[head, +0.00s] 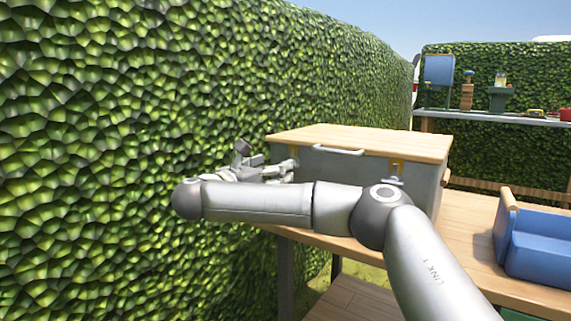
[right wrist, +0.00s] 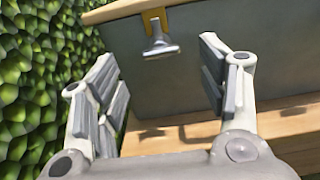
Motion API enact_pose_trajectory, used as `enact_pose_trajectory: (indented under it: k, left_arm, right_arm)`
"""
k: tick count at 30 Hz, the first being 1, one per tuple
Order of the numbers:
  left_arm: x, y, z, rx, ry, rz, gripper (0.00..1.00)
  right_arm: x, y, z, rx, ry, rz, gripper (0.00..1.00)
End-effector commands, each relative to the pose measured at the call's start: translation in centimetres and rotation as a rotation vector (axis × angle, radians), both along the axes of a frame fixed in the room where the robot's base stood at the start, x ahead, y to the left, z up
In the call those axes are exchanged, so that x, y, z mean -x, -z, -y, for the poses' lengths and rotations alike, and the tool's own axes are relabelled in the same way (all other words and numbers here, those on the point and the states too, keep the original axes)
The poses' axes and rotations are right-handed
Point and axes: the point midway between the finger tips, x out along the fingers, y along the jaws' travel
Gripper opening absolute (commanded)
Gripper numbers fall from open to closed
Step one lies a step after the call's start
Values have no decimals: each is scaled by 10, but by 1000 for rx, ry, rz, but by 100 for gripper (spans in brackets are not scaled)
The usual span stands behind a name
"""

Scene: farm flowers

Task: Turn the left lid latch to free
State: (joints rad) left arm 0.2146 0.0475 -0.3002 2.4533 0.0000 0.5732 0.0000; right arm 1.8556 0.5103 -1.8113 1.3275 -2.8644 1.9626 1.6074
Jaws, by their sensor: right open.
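A grey box (head: 345,170) with a wooden lid (head: 365,136) stands on the wooden table. Its left lid latch (right wrist: 160,46) is a metal T-shaped knob on a yellow plate, seen in the right wrist view at the lid's edge. In the head view my gripper largely hides it. The right lid latch (head: 396,170) shows near the box's right front corner. My right gripper (head: 280,170) is at the box's left front. In the right wrist view its fingers (right wrist: 157,66) are open and empty, with the latch beyond and between them, apparently untouched. My left gripper is out of view.
A tall green hedge (head: 150,110) runs close along the left. A metal handle (head: 338,150) is on the box front. A blue bin (head: 537,245) sits at the table's right. A shelf (head: 500,116) with tools stands behind.

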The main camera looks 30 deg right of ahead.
Motion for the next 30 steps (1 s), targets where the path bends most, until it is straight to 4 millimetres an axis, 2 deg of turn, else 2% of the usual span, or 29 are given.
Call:
enact_pose_trajectory:
  k: [3,9,14,22,30]
  left_arm:
    - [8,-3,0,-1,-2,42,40]
    - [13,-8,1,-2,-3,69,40]
    - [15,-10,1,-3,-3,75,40]
    - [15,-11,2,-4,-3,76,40]
    - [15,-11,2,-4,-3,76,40]
  right_arm:
    - [-9,4,24,0,4,1,66]
    - [-20,3,49,0,1,1,66]
    - [-24,1,57,0,-1,-1,66]
    - [-24,1,58,0,-2,-1,66]
    - [-24,1,58,-1,-2,-1,33]
